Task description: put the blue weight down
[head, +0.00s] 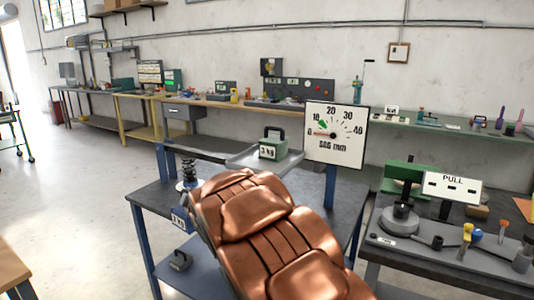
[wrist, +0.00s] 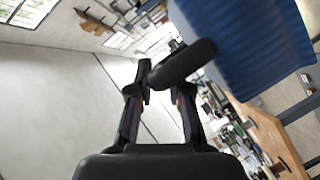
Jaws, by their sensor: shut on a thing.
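In the wrist view my gripper (wrist: 160,82) is shut on the black handle (wrist: 184,64) of the blue weight (wrist: 245,45). The weight's large ribbed blue body fills the upper right of that view.
A green weight (head: 273,144) marked 3 kg sits on a grey tray (head: 240,161) beside the SAG mm dial (head: 335,134). A dark weight (head: 180,261) is on the lower shelf. A PULL fixture (head: 451,188) stands right.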

